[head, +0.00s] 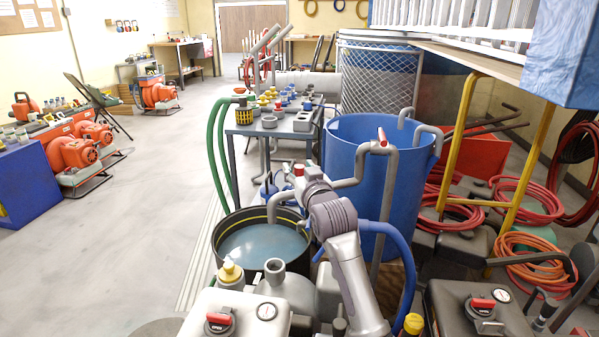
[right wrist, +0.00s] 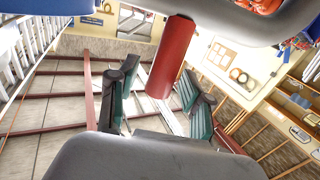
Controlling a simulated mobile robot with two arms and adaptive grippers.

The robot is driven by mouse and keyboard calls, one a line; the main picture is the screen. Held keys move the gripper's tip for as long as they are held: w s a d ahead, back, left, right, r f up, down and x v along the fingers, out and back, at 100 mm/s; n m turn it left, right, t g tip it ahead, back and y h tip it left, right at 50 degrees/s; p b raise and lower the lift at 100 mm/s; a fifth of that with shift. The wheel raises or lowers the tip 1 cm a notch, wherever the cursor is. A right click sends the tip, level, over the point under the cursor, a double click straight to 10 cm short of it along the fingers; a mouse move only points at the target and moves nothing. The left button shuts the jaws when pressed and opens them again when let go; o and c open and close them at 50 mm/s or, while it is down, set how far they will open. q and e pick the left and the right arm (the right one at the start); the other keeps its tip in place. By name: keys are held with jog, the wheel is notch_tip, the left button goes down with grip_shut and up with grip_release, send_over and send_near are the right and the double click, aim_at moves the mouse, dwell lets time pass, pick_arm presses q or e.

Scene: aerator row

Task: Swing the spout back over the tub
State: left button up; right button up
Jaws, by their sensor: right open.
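The grey spout pipe (head: 347,183) runs left from its upright beside the blue barrel, passes behind my gripper and bends down at the rim of the round black tub (head: 217,262). The tub holds bluish water. A red grip (head: 299,169) stands up from the spout; it also shows in the right wrist view (right wrist: 171,58). My right gripper (head: 309,182) is at the spout, just by the red grip. In the right wrist view its fingers (right wrist: 155,98) are spread, with the grip between them in the picture; I see no contact. My left gripper is out of view.
The blue barrel (head: 345,150) stands behind, with a red-handled lever (head: 382,137) on the pipe. A table (head: 240,128) with small parts is behind the tub. A blue hose (head: 402,255) and tanks with red knobs are in front.

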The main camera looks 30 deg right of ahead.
grip_shut()
dwell(0.5)
